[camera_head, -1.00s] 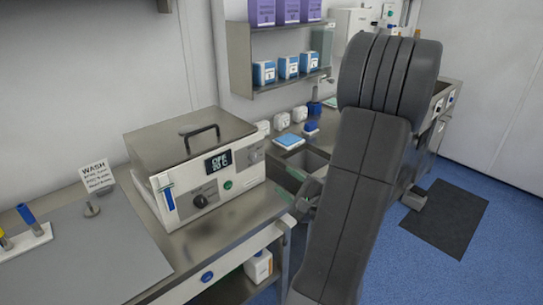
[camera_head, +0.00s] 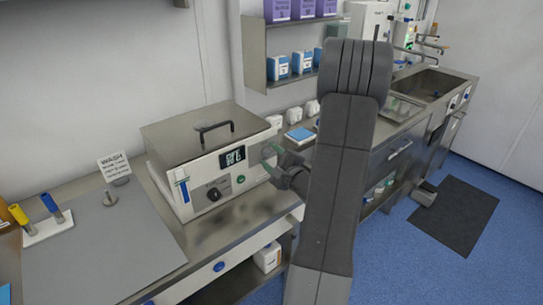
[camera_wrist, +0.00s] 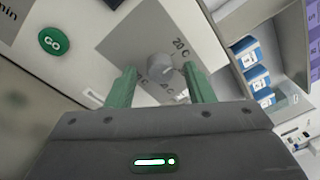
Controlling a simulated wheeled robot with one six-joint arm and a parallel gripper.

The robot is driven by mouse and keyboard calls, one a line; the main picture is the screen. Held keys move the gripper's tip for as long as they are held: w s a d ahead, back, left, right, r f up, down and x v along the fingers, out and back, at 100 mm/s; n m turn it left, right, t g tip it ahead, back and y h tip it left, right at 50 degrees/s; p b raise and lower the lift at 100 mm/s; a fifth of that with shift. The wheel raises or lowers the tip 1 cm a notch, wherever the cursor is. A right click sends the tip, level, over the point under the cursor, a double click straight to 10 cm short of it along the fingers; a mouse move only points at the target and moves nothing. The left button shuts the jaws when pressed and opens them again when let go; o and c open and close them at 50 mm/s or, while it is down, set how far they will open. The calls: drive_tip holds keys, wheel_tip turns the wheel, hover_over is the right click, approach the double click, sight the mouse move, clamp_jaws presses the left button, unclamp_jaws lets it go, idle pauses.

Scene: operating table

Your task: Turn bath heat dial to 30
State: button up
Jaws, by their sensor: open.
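The bath (camera_head: 203,138) is a steel-lidded box with a white front, on the counter. Its dark display (camera_head: 232,157) reads OFF with a blurred line below. The grey heat dial (camera_wrist: 159,66) is a small round knob on a grey panel, with "20 C" printed beside it in the wrist view. My gripper (camera_wrist: 160,72) is open, its green fingers on either side of the dial; I cannot tell whether they touch it. In the head view my gripper (camera_head: 270,157) is at the right end of the bath front and hides the dial.
A black knob (camera_head: 213,194) and a green button (camera_head: 241,179) are on the bath front; the button, marked GO (camera_wrist: 55,41), is left of my fingers in the wrist view. A WASH sign (camera_head: 113,165) stands left of the bath. Shelves with boxes (camera_head: 278,68) are behind.

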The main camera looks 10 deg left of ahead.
drive_tip(key=c, duration=1)
drive_tip(key=shift+f+m, duration=0.1)
drive_tip(key=shift+m, duration=0.3)
drive_tip(key=shift+m+b, duration=0.6)
drive_tip(key=shift+m, duration=0.4)
drive_tip(key=m, duration=0.2)
drive_tip(key=shift+m, duration=0.3)
drive_tip(key=m, duration=0.3)
drive_tip(key=shift+g, duration=0.3)
drive_tip(key=shift+m+p, duration=0.5)
drive_tip(key=shift+m, duration=0.9)
